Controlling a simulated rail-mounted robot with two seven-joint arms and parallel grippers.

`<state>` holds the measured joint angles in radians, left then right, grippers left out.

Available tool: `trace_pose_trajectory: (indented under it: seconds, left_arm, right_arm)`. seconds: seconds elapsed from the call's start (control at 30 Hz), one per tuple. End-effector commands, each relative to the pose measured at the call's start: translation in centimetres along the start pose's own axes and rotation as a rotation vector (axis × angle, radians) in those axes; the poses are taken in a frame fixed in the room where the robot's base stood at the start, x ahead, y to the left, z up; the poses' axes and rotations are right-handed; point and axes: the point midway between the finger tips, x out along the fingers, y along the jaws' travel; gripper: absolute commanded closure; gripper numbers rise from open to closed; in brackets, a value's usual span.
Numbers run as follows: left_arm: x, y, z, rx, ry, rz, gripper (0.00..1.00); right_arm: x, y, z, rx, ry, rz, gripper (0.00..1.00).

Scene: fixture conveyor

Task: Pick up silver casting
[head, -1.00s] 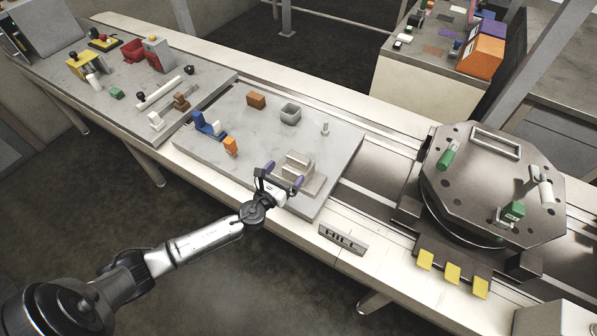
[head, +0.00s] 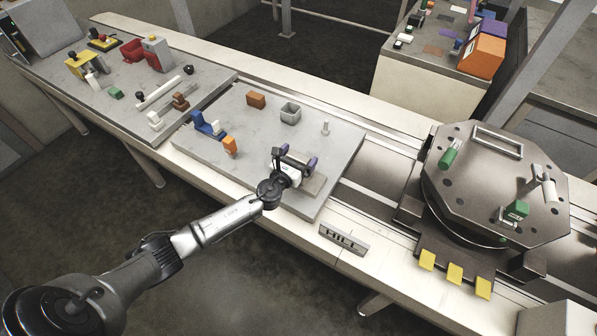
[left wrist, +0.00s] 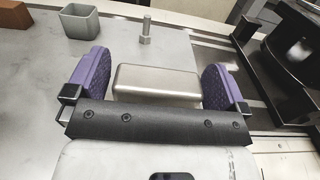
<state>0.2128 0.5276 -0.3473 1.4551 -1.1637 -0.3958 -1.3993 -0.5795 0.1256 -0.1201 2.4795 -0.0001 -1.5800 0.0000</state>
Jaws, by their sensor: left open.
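The silver casting (left wrist: 156,82) is a smooth rounded block, seen in the left wrist view between the two purple finger pads of my left gripper (left wrist: 160,82). The pads stand at either side of it, with a small gap visible on the left and the right pad very close. My left gripper is open. My right gripper is not in view.
On the same plate are a grey open box (head: 290,112), an upright bolt (head: 325,129), a brown block (head: 256,100), a blue part (head: 208,127) and an orange block (head: 230,146). A round fixture table (head: 480,185) stands to the right. The plate's front edge is near my arm.

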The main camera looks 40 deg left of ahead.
Motion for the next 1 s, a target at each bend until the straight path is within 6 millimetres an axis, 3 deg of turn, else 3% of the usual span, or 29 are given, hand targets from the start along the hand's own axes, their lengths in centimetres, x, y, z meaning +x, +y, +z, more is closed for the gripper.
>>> trace_pose_trajectory:
  seconds: [0.13, 1.0]
  left_arm:
    - [-0.01, -0.01, 0.03, 0.000, 0.000, 0.000, 0.01]
    - [-0.03, 0.01, 0.05, 0.000, -0.001, 0.000, 0.84]
  right_arm:
    - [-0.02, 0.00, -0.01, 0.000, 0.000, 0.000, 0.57]
    - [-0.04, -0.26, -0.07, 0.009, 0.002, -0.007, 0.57]
